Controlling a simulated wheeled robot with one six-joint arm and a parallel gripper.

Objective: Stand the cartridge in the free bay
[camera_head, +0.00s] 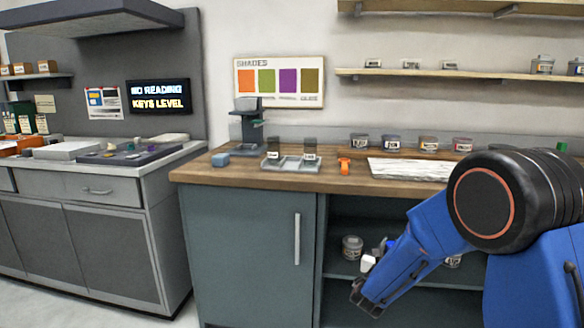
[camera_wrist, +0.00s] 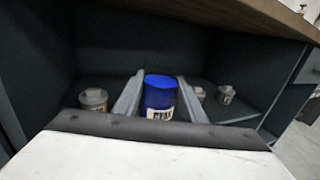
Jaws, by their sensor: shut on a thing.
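A blue-topped cartridge (camera_wrist: 160,93) with a white label stands upright between the two grey fingers of my gripper (camera_wrist: 158,100) in the wrist view. My gripper is shut on it, inside the open cabinet shelf. In the head view the blue of the cartridge (camera_head: 388,243) shows only as a small patch by my arm's end, partly hidden. A pale tray (camera_head: 290,167) stands on the wooden counter with two dark cartridges (camera_head: 272,149) in it, one towards each side. The space between them looks empty.
Grey-lidded jars (camera_wrist: 93,100) stand on the shelf left and right of my gripper. The wooden counter edge (camera_head: 250,182) overhangs the shelf.

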